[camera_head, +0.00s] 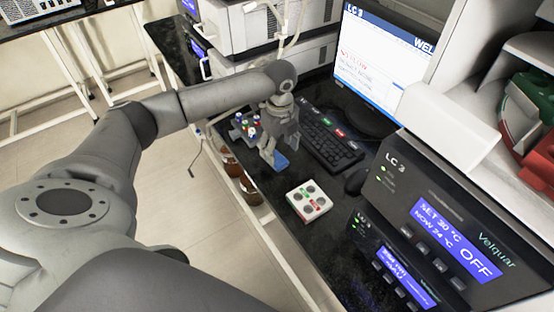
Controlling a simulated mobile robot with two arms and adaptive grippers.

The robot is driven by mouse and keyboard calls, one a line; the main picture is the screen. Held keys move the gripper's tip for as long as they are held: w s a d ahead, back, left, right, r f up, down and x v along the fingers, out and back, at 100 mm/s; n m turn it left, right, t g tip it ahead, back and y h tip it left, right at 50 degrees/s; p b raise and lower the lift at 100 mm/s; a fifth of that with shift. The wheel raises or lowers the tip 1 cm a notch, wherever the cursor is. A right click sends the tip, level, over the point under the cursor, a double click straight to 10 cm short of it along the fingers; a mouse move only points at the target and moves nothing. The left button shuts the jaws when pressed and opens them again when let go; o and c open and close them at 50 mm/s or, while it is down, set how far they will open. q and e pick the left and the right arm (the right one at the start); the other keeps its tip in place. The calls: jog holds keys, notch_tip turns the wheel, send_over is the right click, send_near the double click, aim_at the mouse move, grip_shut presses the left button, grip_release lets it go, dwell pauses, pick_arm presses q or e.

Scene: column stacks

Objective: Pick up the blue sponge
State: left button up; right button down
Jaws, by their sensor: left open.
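The blue sponge (281,162) lies on the black bench top (318,250), left of the keyboard. My left gripper (278,150) points down right at the sponge, with its fingers open. The fingers partly cover the sponge's far part. I cannot tell whether they touch it or how far it sits between them. My right gripper is not in view.
A white block with round wells (308,201) stands in front of the sponge. A rack with coloured caps (244,127) is left of the gripper. The keyboard (330,142), mouse (356,181) and Velquar units (455,228) are to the right. Brown bottles (238,190) stand below the bench edge.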

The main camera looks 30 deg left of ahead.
aim_at(279, 160)
pick_arm(q)
notch_tip(279, 160, down, 5)
jog(key=shift+a+r, duration=0.1)
jog(key=shift+r, duration=0.1)
jog(key=shift+f, duration=0.3)
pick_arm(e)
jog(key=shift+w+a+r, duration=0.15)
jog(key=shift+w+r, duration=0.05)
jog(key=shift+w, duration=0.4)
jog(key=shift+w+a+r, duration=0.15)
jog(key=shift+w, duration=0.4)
pick_arm(q)
jog(key=shift+c, duration=0.5)
jog(key=c, duration=0.8)
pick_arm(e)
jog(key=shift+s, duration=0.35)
